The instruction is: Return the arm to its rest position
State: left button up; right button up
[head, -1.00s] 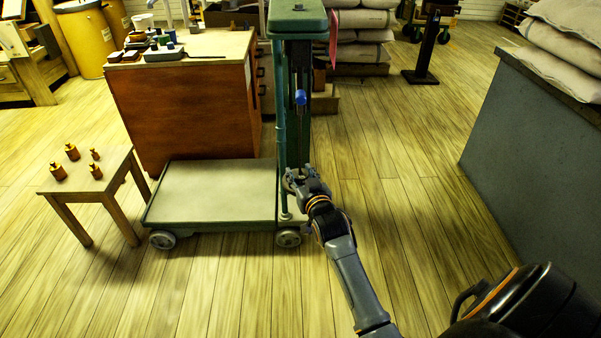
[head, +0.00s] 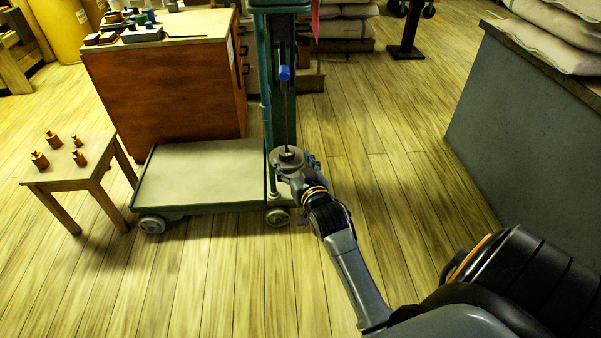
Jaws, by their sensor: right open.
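My right arm reaches in from the lower right. My right gripper (head: 289,168) is open, at the foot of the green scale column (head: 285,115). A round grey disc (head: 288,155) hangs on a thin rod below a blue piece (head: 284,73). The gripper's fingers lie on either side of the disc's near edge; I cannot tell whether they touch it. My left gripper is not in view.
The scale's wheeled platform (head: 200,172) is bare. A small stool (head: 80,166) with several brass weights stands left. A wooden cabinet (head: 165,95) stands behind. A grey counter (head: 530,125) with sacks is at right. The floor between scale and counter is clear.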

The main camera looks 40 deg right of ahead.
jog(key=v, duration=0.6)
jog(key=shift+s, duration=0.35)
